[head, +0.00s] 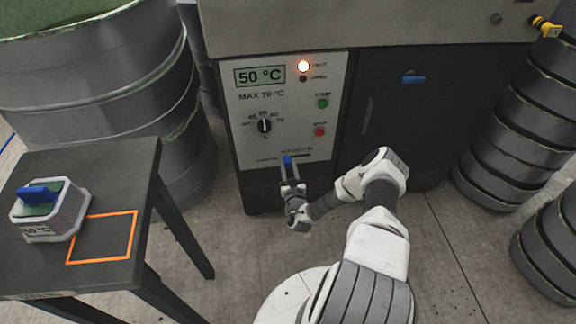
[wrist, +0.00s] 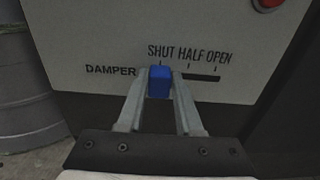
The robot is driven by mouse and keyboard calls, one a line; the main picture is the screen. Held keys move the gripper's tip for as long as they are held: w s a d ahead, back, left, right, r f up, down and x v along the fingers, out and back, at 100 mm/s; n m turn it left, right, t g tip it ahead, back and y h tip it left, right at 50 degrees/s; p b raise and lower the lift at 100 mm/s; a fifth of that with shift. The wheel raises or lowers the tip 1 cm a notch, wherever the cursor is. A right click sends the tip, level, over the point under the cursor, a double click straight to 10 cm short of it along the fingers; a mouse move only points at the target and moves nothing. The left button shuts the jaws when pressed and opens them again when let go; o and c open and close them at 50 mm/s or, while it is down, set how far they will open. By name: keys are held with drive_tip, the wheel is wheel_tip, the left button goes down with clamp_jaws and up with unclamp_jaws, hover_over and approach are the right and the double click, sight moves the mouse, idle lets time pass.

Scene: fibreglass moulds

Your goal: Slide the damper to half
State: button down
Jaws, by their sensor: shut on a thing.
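The damper knob (wrist: 159,82) is a small blue block on the white control panel, at the left end of a dark slot, under the SHUT mark. The HALF and OPEN marks (wrist: 205,56) are to its right, with bare slot (wrist: 203,78) below them. In the head view the blue knob (head: 287,160) is low on the panel. My gripper (wrist: 159,90) has its two fingers shut on the knob, one on each side. The head view shows my gripper (head: 289,171) reaching the panel from below.
The panel (head: 290,100) also carries a 50 °C display (head: 260,75), a dial (head: 265,126), a green button (head: 323,103) and a red button (head: 320,131). A dark table (head: 90,165) stands at left with a blue-handled block (head: 50,212). Drums stand on both sides.

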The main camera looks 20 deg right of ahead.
drive_tip(key=d, duration=0.2)
drive_tip(key=s+d, duration=0.1)
drive_tip(key=d, duration=0.1)
drive_tip(key=shift+r, duration=0.1)
drive_tip(key=c, duration=0.6)
unclamp_jaws()
drive_tip(key=shift+a, duration=0.1)
drive_tip(key=shift+o, duration=0.2)
drive_tip(key=shift+s, duration=0.15)
